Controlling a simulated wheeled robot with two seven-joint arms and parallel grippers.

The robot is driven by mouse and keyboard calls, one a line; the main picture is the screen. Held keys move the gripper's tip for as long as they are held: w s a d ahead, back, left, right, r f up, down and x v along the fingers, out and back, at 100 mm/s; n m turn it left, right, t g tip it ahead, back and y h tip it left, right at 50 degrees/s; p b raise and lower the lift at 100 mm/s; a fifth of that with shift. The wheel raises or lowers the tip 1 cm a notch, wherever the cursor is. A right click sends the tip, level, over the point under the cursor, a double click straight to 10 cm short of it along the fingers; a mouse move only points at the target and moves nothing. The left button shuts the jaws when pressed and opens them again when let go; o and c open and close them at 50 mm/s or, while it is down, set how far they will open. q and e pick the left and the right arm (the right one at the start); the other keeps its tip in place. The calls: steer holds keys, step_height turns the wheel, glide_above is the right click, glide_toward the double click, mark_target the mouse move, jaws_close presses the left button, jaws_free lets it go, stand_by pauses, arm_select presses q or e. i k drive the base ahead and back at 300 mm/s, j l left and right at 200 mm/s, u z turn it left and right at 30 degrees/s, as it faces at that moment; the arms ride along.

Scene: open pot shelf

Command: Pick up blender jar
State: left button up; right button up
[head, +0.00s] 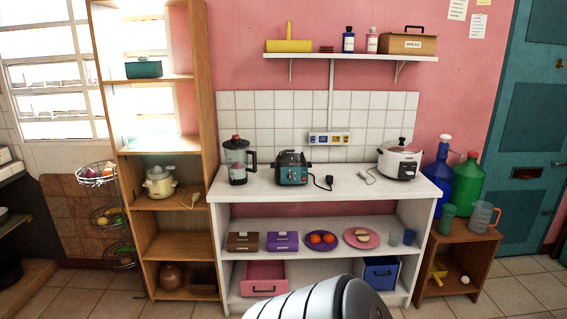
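The blender jar (238,155) stands upright on the left end of the white counter (330,186), near the tiled wall. It is clear with a dark lid, a red knob on top and a dark handle on its right side. Neither of my grippers is in view. A white, rounded, dark-banded link of mine shows at the bottom centre, far from the jar.
A teal toaster (291,172) with a dark cord stands right of the blender. A white cooker (398,161) stands at the counter's right end. A tall wooden shelf (207,100) rises just left of the counter. The front strip of the counter is mostly clear.

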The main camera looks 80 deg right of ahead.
mark_target(236, 161)
steer(key=z, duration=2.2)
